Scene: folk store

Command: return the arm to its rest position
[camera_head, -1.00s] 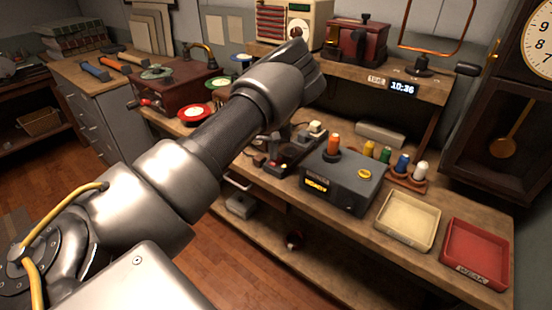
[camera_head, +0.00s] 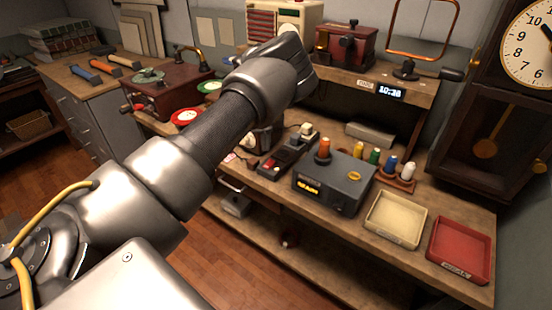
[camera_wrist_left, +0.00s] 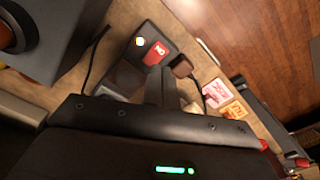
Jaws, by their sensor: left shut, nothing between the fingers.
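My left arm (camera_head: 225,125) comes in from the lower left of the head view. It reaches up over the workbench, bent at a large metal joint (camera_head: 275,80). The forearm past that joint is mostly hidden behind it, so the fingers cannot be made out there. In the left wrist view my left gripper (camera_wrist_left: 167,88) shows two dark fingers together, with nothing between them. My right arm and gripper are not in view.
The workbench (camera_head: 408,256) holds a grey box (camera_head: 334,184), thread spools (camera_head: 390,165), a cream tray (camera_head: 394,220) and a red tray (camera_head: 460,250). A raised shelf and a tall clock (camera_head: 530,45) stand behind. Wooden floor (camera_head: 235,265) is open in front.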

